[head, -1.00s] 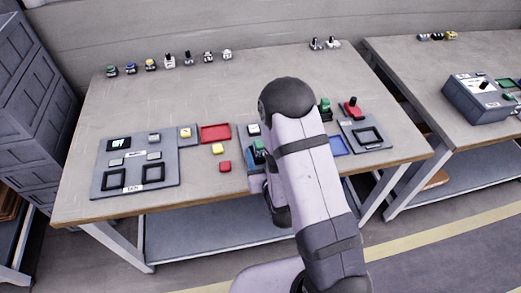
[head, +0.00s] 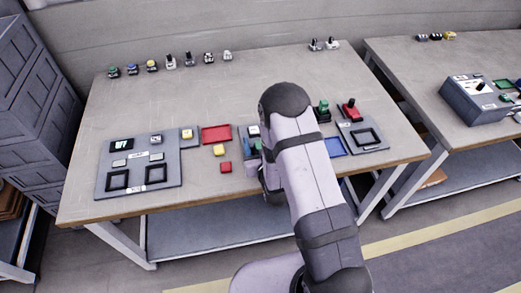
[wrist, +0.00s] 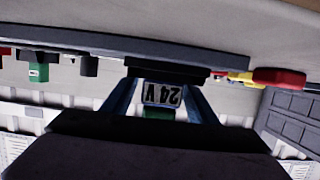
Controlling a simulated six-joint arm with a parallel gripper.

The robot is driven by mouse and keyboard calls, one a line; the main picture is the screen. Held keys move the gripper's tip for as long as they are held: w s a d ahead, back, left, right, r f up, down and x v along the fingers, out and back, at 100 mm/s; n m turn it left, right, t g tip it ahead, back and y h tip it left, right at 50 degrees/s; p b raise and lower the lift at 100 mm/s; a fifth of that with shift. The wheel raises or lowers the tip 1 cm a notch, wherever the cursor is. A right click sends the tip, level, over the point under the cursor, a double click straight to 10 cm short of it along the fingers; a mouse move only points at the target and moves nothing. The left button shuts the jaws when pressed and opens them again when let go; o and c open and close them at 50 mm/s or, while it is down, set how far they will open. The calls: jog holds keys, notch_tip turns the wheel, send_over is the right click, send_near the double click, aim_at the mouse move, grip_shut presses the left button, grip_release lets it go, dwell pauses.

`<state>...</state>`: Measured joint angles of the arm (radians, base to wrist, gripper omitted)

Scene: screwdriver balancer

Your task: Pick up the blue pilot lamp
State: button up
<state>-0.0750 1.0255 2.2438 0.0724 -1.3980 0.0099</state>
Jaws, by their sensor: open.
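A small lamp with a blue top (head: 132,69), which looks like the blue pilot lamp, stands in the back row at the left of the table. My gripper is far from it, at the table's front middle, mostly hidden behind my own arm in the head view. In the wrist view my gripper (wrist: 160,103) is open, with a finger on each side of a block labelled 24 V (wrist: 162,95) that has a green part below. I cannot tell whether the fingers touch it. The blue lamp is not recognisable in the wrist view.
Several other small parts share the back row. A grey panel (head: 112,170) with square black frames lies at front left. The table's centre back is clear.

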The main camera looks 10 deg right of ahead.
jog(key=c, duration=1.1)
jog(key=shift+r, duration=0.2)
jog(key=shift+r+b, duration=0.45)
jog(key=shift+r, duration=4.35)
